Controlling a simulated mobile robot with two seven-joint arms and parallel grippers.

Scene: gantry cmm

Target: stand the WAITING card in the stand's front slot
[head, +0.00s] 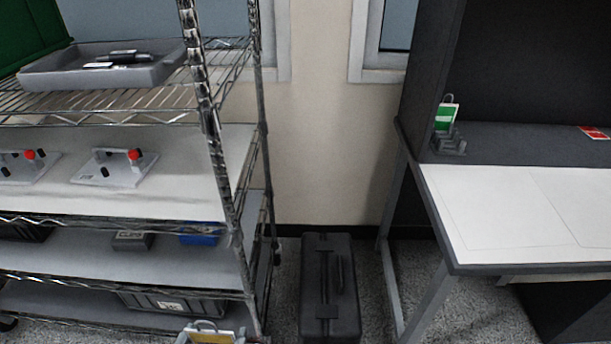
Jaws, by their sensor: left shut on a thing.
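A yellow card (212,338) with a grey loop on top shows at the bottom edge of the head view, cut off by the frame; its lettering cannot be read, but it appears to be the WAITING card. My left gripper (207,341) is shut on it, mostly below the frame. The dark grey stepped stand (449,144) is on the desk's raised back ledge, near its left end. A green card (446,117) with a loop stands upright at the rear of the stand. The stand's front part looks empty. My right gripper is not in view.
A red card (594,132) lies flat on the ledge at right. The desk's white top (500,205) is clear. A wire shelf rack (228,200) with a grey tray (105,70) fills the left. A black case (329,285) is on the floor between rack and desk.

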